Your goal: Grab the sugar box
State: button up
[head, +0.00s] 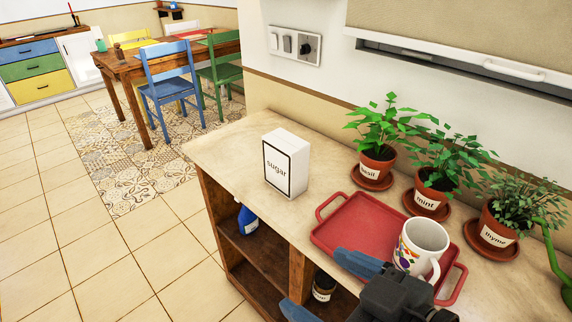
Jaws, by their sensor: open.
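The sugar box (287,163) is a white box with a black-outlined label reading "sugar". It stands upright on the beige countertop (235,153), near its left end. My gripper (328,283) is at the bottom of the head view, with two blue fingers spread apart. It is open and empty, to the lower right of the sugar box and well apart from it. The upper finger overlaps the red tray in the picture; whether it touches the tray cannot be told.
A red tray (335,232) with a patterned white mug (421,247) lies right of the box. Potted basil (377,165), mint (433,192) and thyme (497,226) line the wall. Counter around the box is clear.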

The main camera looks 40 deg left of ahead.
aim_at(286, 156)
jog(key=i+j, duration=0.35)
jog(key=j, duration=0.15)
jog(key=i+j, duration=0.4)
jog(key=j, duration=0.1)
